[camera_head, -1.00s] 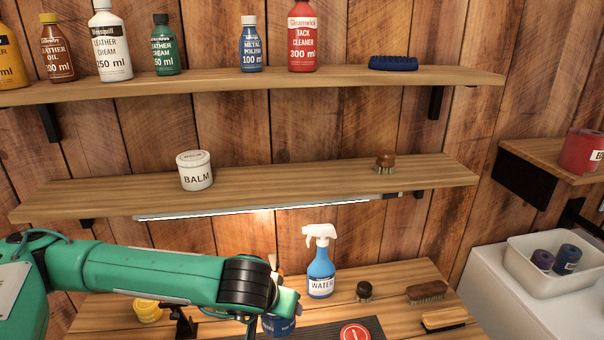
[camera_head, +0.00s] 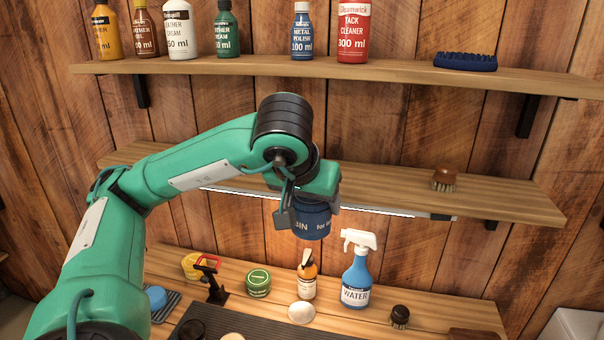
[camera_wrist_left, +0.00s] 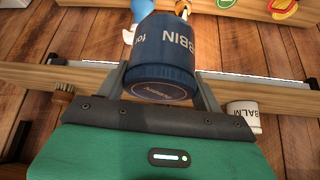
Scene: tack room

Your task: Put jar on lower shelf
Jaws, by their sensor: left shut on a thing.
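A dark blue jar (camera_head: 311,222) with white lettering is held in my left gripper (camera_head: 309,208), in front of the lower shelf (camera_head: 390,188) and above the bench. In the left wrist view the jar (camera_wrist_left: 163,58) sits between the two fingers of the gripper (camera_wrist_left: 160,75), with its round labelled end toward the camera. The lower shelf (camera_wrist_left: 285,97) crosses that view behind the fingers. My arm hides part of the shelf in the head view. My right gripper is not in view.
On the lower shelf stand a white balm tub (camera_wrist_left: 244,116), hidden in the head view, and a small round brush (camera_head: 444,179). The upper shelf (camera_head: 400,77) holds several bottles and a blue brush (camera_head: 465,61). Below, a spray bottle (camera_head: 356,275) and several tins stand on the bench (camera_head: 450,310).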

